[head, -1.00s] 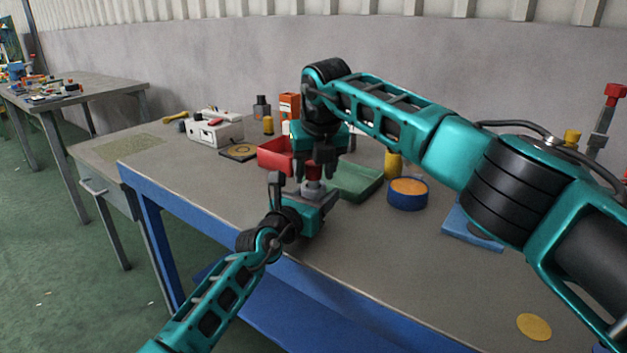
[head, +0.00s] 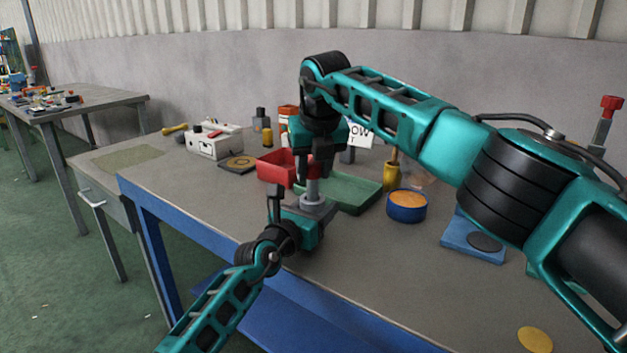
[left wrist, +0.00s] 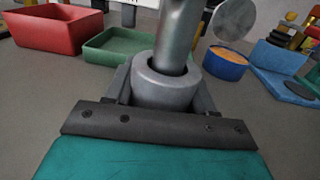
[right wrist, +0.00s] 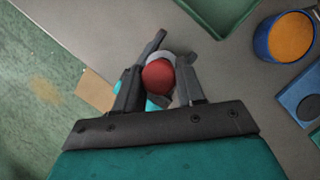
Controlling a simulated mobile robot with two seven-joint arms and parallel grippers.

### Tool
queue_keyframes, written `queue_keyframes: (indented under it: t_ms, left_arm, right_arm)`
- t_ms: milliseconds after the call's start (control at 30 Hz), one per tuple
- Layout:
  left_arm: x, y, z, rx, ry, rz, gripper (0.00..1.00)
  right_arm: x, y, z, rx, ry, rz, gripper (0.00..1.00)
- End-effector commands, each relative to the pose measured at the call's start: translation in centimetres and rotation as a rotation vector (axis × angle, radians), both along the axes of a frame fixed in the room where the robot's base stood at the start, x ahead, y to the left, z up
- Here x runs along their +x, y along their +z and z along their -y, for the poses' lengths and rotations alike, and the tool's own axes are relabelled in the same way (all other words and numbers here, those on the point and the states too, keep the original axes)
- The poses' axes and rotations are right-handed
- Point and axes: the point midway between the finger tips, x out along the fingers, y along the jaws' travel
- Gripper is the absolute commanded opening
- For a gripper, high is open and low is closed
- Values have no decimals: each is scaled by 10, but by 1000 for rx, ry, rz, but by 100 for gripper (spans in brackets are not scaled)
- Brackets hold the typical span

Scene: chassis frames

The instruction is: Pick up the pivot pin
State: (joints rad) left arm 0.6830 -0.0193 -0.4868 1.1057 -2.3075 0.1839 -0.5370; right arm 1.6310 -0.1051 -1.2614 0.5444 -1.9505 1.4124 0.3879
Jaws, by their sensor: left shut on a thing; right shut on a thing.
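The pivot pin (head: 313,189) has a grey shaft, and its red head (right wrist: 159,76) shows in the right wrist view. My right gripper (head: 318,165) comes from above and is shut on the pin near its head. My left gripper (head: 303,205) is shut around a grey collar (head: 313,206), low over the bench's front edge. In the left wrist view the pin's shaft (left wrist: 178,35) stands upright over the collar's opening (left wrist: 167,84), with its lower end at or inside the mouth. How deep it sits is hidden.
A red tray (head: 270,170) and a green tray (head: 355,190) lie just behind the grippers. A blue bowl with orange contents (head: 406,205) and a blue block (head: 470,240) stand to the right. A white box (head: 215,143) is at the left. The bench's front right is mostly clear.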

Motion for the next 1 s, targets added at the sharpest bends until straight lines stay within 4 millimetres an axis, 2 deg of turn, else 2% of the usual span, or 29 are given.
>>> queue_keyframes:
  t_ms: [100,267,667,1000]
  left_arm:
    - [0,-1,0,1,0,-1,15]
    - [0,-1,0,1,0,-1,15]
    - [0,-1,0,1,0,-1,15]
    - [0,-1,0,1,0,-1,15]
  right_arm:
    - [0,22,-1,1,-1,3,7]
    - [0,44,-1,1,-2,1,7]
    - [-16,42,4,2,3,0,7]
    - [-56,41,15,-1,3,0,7]
